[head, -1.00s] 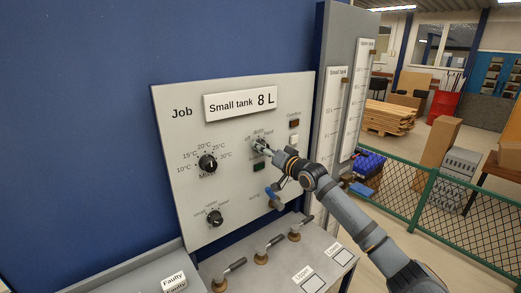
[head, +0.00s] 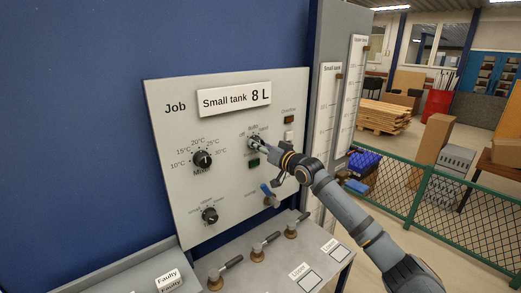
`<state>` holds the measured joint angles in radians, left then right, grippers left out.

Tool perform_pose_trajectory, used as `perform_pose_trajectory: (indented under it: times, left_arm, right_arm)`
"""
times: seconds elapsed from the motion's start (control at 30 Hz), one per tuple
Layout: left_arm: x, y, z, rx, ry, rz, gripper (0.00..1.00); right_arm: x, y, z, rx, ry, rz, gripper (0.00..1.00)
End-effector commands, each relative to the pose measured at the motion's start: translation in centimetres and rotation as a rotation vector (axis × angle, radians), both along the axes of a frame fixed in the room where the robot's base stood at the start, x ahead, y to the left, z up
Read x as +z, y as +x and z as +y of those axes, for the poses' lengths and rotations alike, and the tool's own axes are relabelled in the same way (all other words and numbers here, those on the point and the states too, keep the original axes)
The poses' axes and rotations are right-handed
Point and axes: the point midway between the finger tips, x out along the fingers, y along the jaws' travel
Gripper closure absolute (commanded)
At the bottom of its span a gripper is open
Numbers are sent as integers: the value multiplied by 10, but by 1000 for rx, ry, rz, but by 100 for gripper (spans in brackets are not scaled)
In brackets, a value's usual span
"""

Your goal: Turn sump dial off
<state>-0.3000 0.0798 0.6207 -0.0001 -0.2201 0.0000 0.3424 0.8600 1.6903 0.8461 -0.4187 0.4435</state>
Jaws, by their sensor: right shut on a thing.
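The control panel (head: 225,185) is a light board with black dials. The dial taken as the sump dial (head: 253,141) is at its upper right, under small labels, the left one reading "off". My right gripper (head: 258,144) is shut on this dial, coming from the lower right. The fingers cover most of the knob, so its pointer direction cannot be read. The dial's name is not legible. My left gripper is out of view.
The mixer dial (head: 203,159) and another black dial (head: 210,216) are on the panel's left. Several lever valves (head: 265,244) stand on the ledge below. A green mesh fence (head: 410,190) is at right.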

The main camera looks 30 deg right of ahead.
Motion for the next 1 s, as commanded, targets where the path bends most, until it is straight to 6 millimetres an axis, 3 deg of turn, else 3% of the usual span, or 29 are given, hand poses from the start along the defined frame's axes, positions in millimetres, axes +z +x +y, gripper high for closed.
perform_pose_trajectory:
  times: [0.1,0.5,1.0]
  left_arm:
    - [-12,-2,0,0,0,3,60]
    - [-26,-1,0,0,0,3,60]
    - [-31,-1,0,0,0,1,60]
  right_arm:
    - [-4,0,0,0,-99,-8,93]
    - [-3,0,-1,-1,-418,-31,93]
    - [-2,0,-2,-1,-599,-44,93]
